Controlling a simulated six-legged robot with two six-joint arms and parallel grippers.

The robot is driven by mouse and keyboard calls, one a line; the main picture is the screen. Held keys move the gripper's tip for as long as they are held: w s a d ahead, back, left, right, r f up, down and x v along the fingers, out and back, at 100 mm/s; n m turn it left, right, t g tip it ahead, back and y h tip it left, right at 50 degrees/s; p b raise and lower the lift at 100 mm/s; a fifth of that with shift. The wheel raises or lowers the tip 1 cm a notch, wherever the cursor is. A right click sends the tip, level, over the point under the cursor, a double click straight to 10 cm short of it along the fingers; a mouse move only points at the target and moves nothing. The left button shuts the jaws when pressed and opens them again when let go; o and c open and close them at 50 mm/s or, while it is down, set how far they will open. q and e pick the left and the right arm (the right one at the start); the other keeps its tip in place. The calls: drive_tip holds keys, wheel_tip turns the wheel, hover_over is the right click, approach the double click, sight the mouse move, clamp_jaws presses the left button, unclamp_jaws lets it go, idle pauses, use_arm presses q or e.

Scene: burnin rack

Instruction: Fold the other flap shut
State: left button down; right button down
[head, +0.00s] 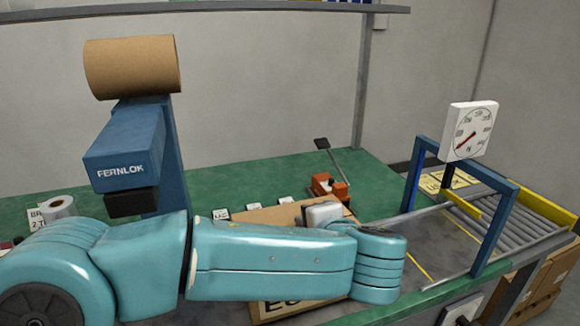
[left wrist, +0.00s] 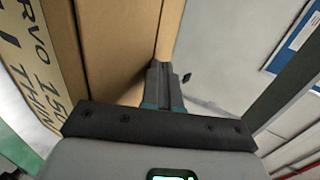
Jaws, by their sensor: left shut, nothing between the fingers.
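A cardboard box (head: 268,215) stands on the green bench in the head view, largely hidden behind my left arm. A strip of its brown top shows above the arm, and a front label with dark letters (head: 283,309) shows below. In the left wrist view, brown cardboard panels (left wrist: 105,45) and a printed label (left wrist: 32,70) fill the left side. My left gripper (left wrist: 164,68) is shut and empty, its fingers close beside the cardboard; I cannot tell whether they touch. The flaps' exact angles are unclear. My right gripper is not in view.
A blue FERNLOK machine (head: 128,158) with a brown roll stands at the left. A blue frame with a dial (head: 470,131) stands at the right, by a roller conveyor (head: 520,215). The bench behind is mostly clear.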

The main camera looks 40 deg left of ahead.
use_arm(q)
drive_tip(key=shift+a, duration=0.1)
drive_tip(key=shift+w+a+r, duration=0.1)
drive_tip(key=shift+w+a, duration=0.2)
drive_tip(key=shift+a, duration=0.2)
drive_tip(key=shift+r, duration=0.2)
wheel_tip(320, 180, up, 4)
drive_tip(key=p, duration=0.4)
drive_tip(key=shift+w+r, duration=0.15)
drive_tip(key=shift+r, duration=0.1)
drive_tip(key=p+v, duration=0.1)
drive_tip(key=v, duration=0.8)
drive_tip(key=shift+r, duration=0.55)
drive_tip(key=shift+s+d, duration=0.1)
drive_tip(key=shift+s, duration=0.1)
